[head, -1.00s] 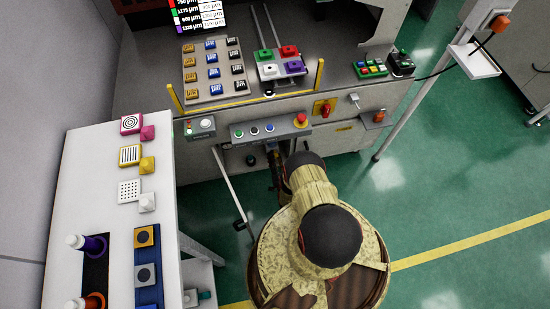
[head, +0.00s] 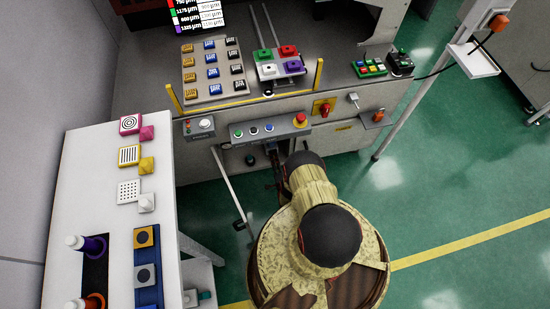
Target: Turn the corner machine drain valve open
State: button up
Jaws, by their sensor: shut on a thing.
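The corner machine (head: 340,141) stands ahead, with a control panel (head: 270,130) along its front. My gripper (head: 273,157) is low at the machine's front, just under this panel, and shows only as a small dark shape. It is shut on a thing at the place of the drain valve. The valve and its handle are hidden by my arm and the panel's overhang, so the handle's angle cannot be told. A small dark round knob (head: 250,160) shows to the left of my gripper.
A thin grey bar (head: 230,190) slants down left of my arm. A red emergency button (head: 300,120) and a red rotary switch (head: 323,108) sit above. Green floor is open at right.

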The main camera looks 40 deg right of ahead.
jog(key=shift+s, duration=0.1)
jog(key=o, duration=1.1)
jog(key=shift+o, duration=0.4)
